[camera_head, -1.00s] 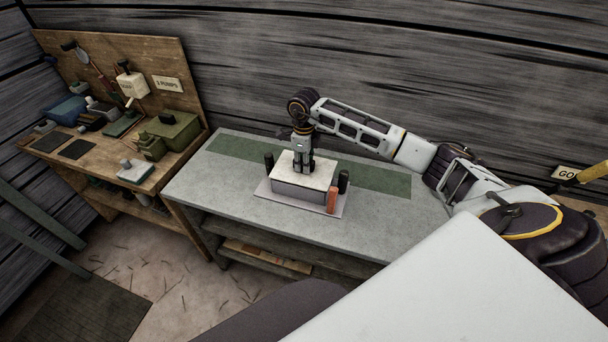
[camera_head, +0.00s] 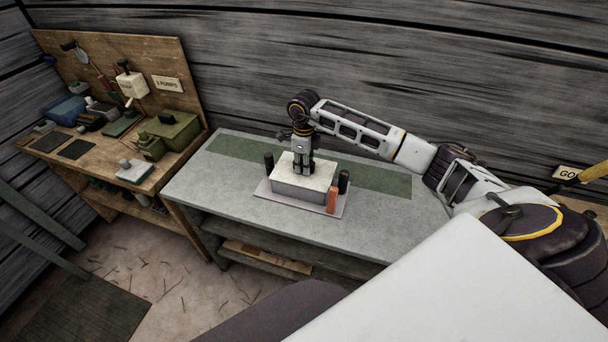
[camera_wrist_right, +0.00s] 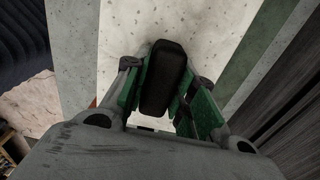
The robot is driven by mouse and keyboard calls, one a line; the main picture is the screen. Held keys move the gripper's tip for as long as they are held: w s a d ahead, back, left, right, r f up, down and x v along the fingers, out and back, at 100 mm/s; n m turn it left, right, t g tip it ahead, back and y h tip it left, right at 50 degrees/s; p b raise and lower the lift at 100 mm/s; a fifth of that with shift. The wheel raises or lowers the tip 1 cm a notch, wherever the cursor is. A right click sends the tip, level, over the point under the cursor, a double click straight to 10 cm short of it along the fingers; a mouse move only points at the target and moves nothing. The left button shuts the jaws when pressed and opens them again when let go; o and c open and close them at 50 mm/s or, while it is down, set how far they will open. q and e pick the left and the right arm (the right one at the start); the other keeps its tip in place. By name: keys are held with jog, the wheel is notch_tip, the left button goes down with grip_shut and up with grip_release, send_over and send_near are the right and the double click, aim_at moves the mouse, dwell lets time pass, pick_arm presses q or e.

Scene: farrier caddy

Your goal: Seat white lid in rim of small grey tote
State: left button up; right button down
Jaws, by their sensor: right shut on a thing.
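The white lid (camera_head: 318,169) lies over the small grey tote (camera_head: 298,191) in the head view. The lid looks about level; whether its edge is inside the tote's rim is too small to tell. My right gripper (camera_head: 303,171) points down over the lid. In the right wrist view, its green-padded fingers (camera_wrist_right: 160,95) are shut on a black block-shaped handle (camera_wrist_right: 163,75), with a pale speckled surface behind. The far side of the rim is hidden by the lid and gripper. My left gripper is in neither view.
The tote stands on a pale board (camera_head: 262,190) with dark posts (camera_head: 343,181) and an orange-red block (camera_head: 332,200) close around it. The grey bench (camera_head: 215,185) has a green strip (camera_head: 235,149) along its back and is clear left and right. A cluttered wooden bench (camera_head: 70,165) stands left.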

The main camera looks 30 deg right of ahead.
jog(key=shift+f, duration=0.2)
dwell(0.5)
jog(key=c, duration=1.1)
grip_release()
notch_tip(320, 180, up, 12)
